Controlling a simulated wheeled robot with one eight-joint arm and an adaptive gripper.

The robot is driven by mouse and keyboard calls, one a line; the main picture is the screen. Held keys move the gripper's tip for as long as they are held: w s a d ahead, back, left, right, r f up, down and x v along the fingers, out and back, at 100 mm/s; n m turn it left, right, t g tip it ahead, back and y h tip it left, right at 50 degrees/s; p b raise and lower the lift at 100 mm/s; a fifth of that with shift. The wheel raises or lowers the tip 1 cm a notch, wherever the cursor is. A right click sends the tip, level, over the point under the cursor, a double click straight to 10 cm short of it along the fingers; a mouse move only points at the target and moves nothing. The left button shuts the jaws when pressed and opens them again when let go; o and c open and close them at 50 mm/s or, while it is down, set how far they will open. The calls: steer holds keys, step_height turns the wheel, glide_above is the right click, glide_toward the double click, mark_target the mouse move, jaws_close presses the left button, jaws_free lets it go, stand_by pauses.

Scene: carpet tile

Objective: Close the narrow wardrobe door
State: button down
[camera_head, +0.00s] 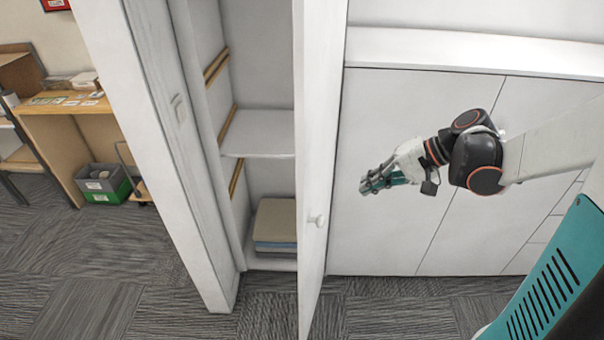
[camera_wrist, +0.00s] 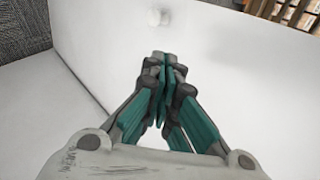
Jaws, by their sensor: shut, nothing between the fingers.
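The narrow white wardrobe door (camera_head: 318,120) stands open in the head view, seen nearly edge-on. It has a small round white knob (camera_head: 317,220), and the wardrobe interior (camera_head: 262,135) is open to view on its left. My gripper (camera_head: 365,187) is to the right of the door, pointing left towards it, with a gap visible in the picture. In the wrist view my gripper (camera_wrist: 162,62) is shut and empty in front of a white panel (camera_wrist: 225,75). A round white knob (camera_wrist: 156,17) shows just beyond the fingertips. Contact with the panel cannot be told.
A white upright panel (camera_head: 145,125) stands left of the wardrobe opening. Inside are a shelf (camera_head: 262,133) and folded items (camera_head: 275,222). White cabinet fronts (camera_head: 385,240) lie behind my arm. A wooden desk (camera_head: 65,105) and a crate (camera_head: 103,184) stand far left, with bare carpet before them.

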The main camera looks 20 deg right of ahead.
steer(key=b, duration=0.2)
glide_toward(312, 198)
steer(key=x, duration=0.5)
steer(key=shift+s+d+f, duration=0.1)
steer(key=shift+d+f, duration=0.1)
steer(key=shift+f, duration=0.3)
steer(key=shift+w+a, duration=0.3)
steer(key=shift+a, duration=0.15)
